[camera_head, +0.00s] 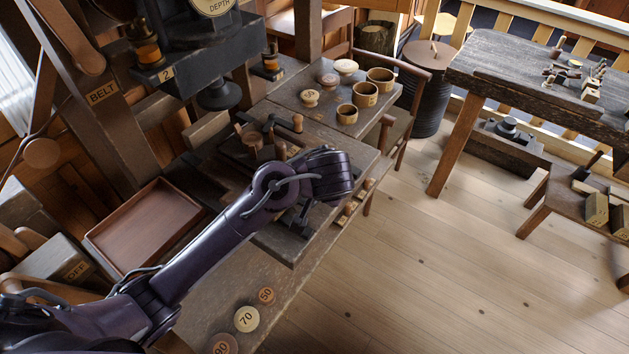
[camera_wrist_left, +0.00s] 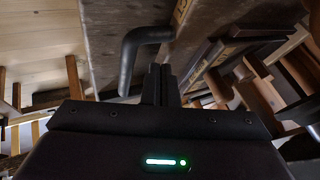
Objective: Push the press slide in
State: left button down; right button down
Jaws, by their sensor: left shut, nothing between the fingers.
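The press (camera_head: 215,60) is a dark machine with a depth dial at the upper left. Below it, a dark flat slide assembly (camera_head: 286,246) lies on the bench, partly covered by my left arm. My left gripper (camera_head: 298,216) is low over its front part, mostly hidden below my wrist. In the left wrist view my left gripper (camera_wrist_left: 161,84) is shut and empty. A black bent handle (camera_wrist_left: 140,45) stands just left of the fingertips; I cannot tell whether they touch. How far the slide sticks out is unclear. My right gripper is not in view.
An empty brown tray (camera_head: 146,226) lies left of my arm. Wooden cups (camera_head: 365,95) and knobs (camera_head: 310,98) stand on the bench behind. Round number discs (camera_head: 246,318) lie at the front edge. Open floor (camera_head: 450,270) is to the right.

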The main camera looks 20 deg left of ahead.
aim_at(261, 159)
pick_arm(q)
jog(key=a, duration=0.2)
jog(key=a+p, duration=0.1)
jog(key=shift+w+r, duration=0.3)
jog(key=shift+w, duration=0.05)
jog(key=shift+w+a+f, duration=0.15)
jog(key=shift+w+a, duration=0.05)
jog(key=shift+a, duration=0.05)
jog(key=shift+a, duration=0.3)
jog(key=w+a+p, duration=0.1)
jog(key=a, duration=0.1)
jog(key=w+a, duration=0.1)
jog(key=a, duration=0.2)
jog(key=w+a+p, duration=0.1)
jog(key=a, duration=0.2)
jog(key=shift+a+p, duration=0.15)
jog(key=shift+p, duration=0.2)
